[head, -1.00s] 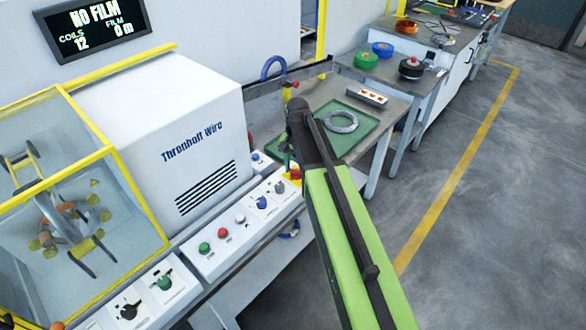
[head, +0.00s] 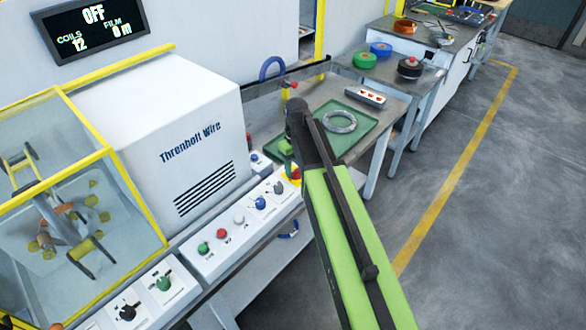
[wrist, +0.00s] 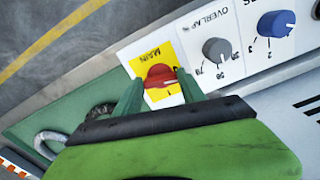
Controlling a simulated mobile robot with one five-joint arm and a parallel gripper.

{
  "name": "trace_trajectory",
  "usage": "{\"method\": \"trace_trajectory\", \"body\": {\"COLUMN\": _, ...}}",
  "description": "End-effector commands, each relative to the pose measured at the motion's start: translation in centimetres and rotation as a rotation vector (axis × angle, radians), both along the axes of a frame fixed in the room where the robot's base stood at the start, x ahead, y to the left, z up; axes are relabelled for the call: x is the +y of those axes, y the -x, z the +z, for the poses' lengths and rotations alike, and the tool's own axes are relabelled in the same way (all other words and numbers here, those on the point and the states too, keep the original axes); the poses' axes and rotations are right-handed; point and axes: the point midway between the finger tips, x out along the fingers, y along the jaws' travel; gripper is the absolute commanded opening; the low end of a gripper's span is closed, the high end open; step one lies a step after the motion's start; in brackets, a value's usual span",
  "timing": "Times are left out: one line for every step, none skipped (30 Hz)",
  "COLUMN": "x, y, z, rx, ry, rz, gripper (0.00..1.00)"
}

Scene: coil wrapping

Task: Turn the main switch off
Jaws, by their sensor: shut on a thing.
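The main switch (wrist: 161,75) is a red knob on a yellow plate marked MAIN, at the end of the white control panel. In the wrist view my gripper (wrist: 160,86) has its two green fingers on either side of the red knob, shut on it. The knob's white mark points down toward the gripper. In the head view the switch (head: 295,174) shows only as a bit of red and yellow beside my gripper (head: 287,155), mostly hidden. The display (head: 95,27) reads OFF, with COILS 12 and FILM 0 m.
Next to the switch are a grey overlap knob (wrist: 216,50) and a blue knob (wrist: 276,23). A green tray (head: 355,142) with a wire coil (head: 340,121) lies on the table behind my arm. The floor at right is clear.

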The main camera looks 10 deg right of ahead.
Motion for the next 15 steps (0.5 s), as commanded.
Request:
{"method": "trace_trajectory", "body": {"x": 0.00, "y": -0.26, "z": 0.03, "rx": -0.007, "ry": 0.000, "rz": 0.032, "gripper": 0.07}}
{"method": "trace_trajectory", "body": {"x": 0.01, "y": -0.26, "z": 0.03, "rx": -0.007, "ry": 0.000, "rz": 0.052, "gripper": 0.07}}
{"method": "trace_trajectory", "body": {"x": 0.02, "y": -0.26, "z": 0.03, "rx": -0.007, "ry": 0.000, "rz": 0.078, "gripper": 0.07}}
{"method": "trace_trajectory", "body": {"x": 0.05, "y": -0.26, "z": 0.03, "rx": -0.007, "ry": 0.000, "rz": 0.095, "gripper": 0.07}}
{"method": "trace_trajectory", "body": {"x": 0.06, "y": -0.26, "z": 0.03, "rx": -0.007, "ry": 0.000, "rz": 0.112, "gripper": 0.07}}
{"method": "trace_trajectory", "body": {"x": 0.08, "y": -0.26, "z": 0.03, "rx": -0.007, "ry": 0.000, "rz": 0.133, "gripper": 0.07}}
{"method": "trace_trajectory", "body": {"x": 0.09, "y": -0.26, "z": 0.03, "rx": -0.007, "ry": 0.000, "rz": 0.146, "gripper": 0.07}}
{"method": "trace_trajectory", "body": {"x": 0.10, "y": -0.26, "z": 0.03, "rx": -0.007, "ry": -0.001, "rz": 0.160, "gripper": 0.07}}
{"method": "trace_trajectory", "body": {"x": 0.12, "y": -0.26, "z": 0.03, "rx": -0.007, "ry": -0.001, "rz": 0.175, "gripper": 0.07}}
{"method": "trace_trajectory", "body": {"x": 0.13, "y": -0.26, "z": 0.03, "rx": -0.007, "ry": -0.001, "rz": 0.186, "gripper": 0.07}}
{"method": "trace_trajectory", "body": {"x": 0.15, "y": -0.26, "z": 0.03, "rx": -0.007, "ry": -0.001, "rz": 0.196, "gripper": 0.07}}
{"method": "trace_trajectory", "body": {"x": 0.16, "y": -0.26, "z": 0.03, "rx": -0.007, "ry": -0.001, "rz": 0.206, "gripper": 0.07}}
{"method": "trace_trajectory", "body": {"x": 0.18, "y": -0.25, "z": 0.03, "rx": -0.007, "ry": -0.001, "rz": 0.213, "gripper": 0.07}}
{"method": "trace_trajectory", "body": {"x": 0.19, "y": -0.25, "z": 0.03, "rx": -0.007, "ry": -0.002, "rz": 0.220, "gripper": 0.07}}
{"method": "trace_trajectory", "body": {"x": 0.20, "y": -0.25, "z": 0.03, "rx": -0.007, "ry": -0.002, "rz": 0.227, "gripper": 0.07}}
